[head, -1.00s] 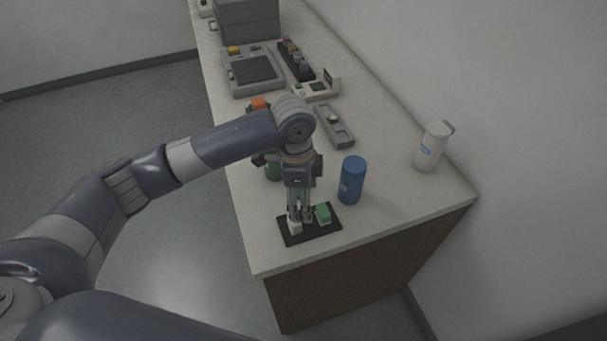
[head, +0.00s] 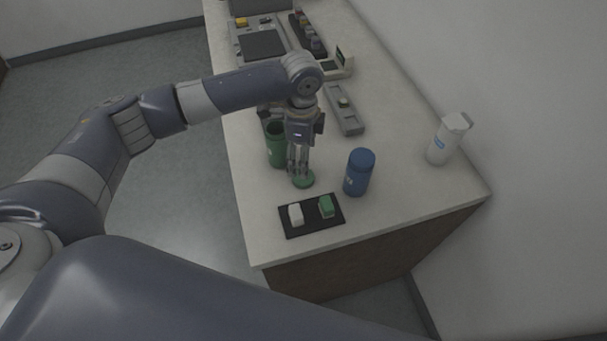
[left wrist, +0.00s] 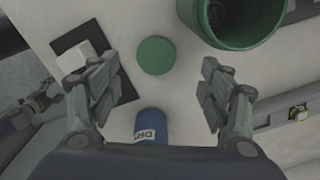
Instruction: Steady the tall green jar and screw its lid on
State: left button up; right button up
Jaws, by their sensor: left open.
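The tall green jar (head: 277,150) stands upright with its mouth open, partly behind my left gripper in the head view. It also shows in the left wrist view (left wrist: 240,38). The round green lid (head: 304,181) lies flat on the counter beside the jar, and shows whole in the left wrist view (left wrist: 156,56). My left gripper (head: 298,172) points down just over the lid; its fingers (left wrist: 163,95) are spread and empty. A jointed grey part, apparently my right gripper (left wrist: 36,108), shows at the left wrist view's left edge, its jaws unclear.
A blue jar (head: 359,173) stands right of the lid. A grey tray (head: 343,110) and white container (head: 449,138) are farther back. Counter between blue jar and right edge is clear.

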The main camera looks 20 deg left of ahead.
pick_arm(q)
notch_tip(320, 180, down, 2)
jog(key=shift+f, duration=0.1)
jog(key=shift+f+p, duration=0.2)
jog(key=shift+p, duration=0.15)
jog(key=f, duration=0.1)
jog(key=f+p, duration=0.1)
jog(key=f, duration=0.1)
jog(key=shift+s+d+f, duration=0.2)
jog(key=shift+s+f, duration=0.05)
jog(key=shift+f, duration=0.05)
jog(key=shift+f+p, duration=0.3)
jog(key=shift+f, duration=0.3)
pick_arm(e)
jog(key=shift+w+a+r, duration=0.15)
jog(key=shift+w+r, duration=0.2)
jog(key=shift+r, duration=0.3)
jog(key=shift+w+a+r, duration=0.1)
jog(key=shift+w+r, duration=0.25)
jog(key=shift+r, duration=0.25)
pick_arm(q)
jog(key=c, duration=0.9)
pick_arm(e)
jog(key=shift+w, duration=0.1)
